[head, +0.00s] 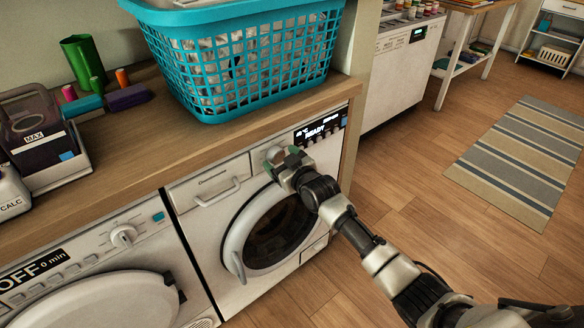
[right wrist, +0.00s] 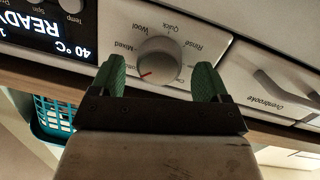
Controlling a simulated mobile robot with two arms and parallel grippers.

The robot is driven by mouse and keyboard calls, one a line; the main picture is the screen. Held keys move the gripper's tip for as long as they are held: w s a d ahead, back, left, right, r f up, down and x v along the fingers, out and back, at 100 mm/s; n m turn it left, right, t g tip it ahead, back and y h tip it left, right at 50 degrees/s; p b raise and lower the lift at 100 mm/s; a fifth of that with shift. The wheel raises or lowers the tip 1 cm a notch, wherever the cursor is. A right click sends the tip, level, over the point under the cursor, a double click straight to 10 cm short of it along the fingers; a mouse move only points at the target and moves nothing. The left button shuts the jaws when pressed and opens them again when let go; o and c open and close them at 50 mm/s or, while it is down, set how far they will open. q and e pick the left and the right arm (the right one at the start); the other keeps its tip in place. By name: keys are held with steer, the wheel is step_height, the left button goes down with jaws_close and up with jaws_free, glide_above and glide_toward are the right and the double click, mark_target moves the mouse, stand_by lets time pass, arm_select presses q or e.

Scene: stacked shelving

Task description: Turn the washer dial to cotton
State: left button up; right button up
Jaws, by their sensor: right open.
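The washer (head: 226,250) with the lit READY display (head: 320,129) stands under the wooden counter. Its round grey dial (right wrist: 158,60) shows upside down in the right wrist view, with labels Wool, Quick, Rinse and Mixed around it. The red mark on the dial points to the lower left of that picture, just past Mixed; a label by the fingers is partly hidden. My right gripper (right wrist: 160,80) is open, its green fingers on either side of the dial; I cannot tell whether they touch it. The right gripper also shows at the panel in the head view (head: 281,162). My left gripper is not in view.
A second machine (head: 75,270) reading OFF, with its own white dial (head: 123,236), stands at left. A teal laundry basket (head: 245,70) sits on the counter (head: 165,150) above. A detergent drawer (head: 212,184) is beside the dial. The floor at right is clear, with a striped rug (head: 525,155).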

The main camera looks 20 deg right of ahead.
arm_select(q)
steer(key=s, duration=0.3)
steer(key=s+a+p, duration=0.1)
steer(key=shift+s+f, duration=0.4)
arm_select(e)
steer(key=f+v, duration=0.1)
steer(key=v, duration=0.8)
steer(key=shift+s+r, duration=0.4)
steer(key=shift+r, duration=0.15)
steer(key=shift+d, duration=0.15)
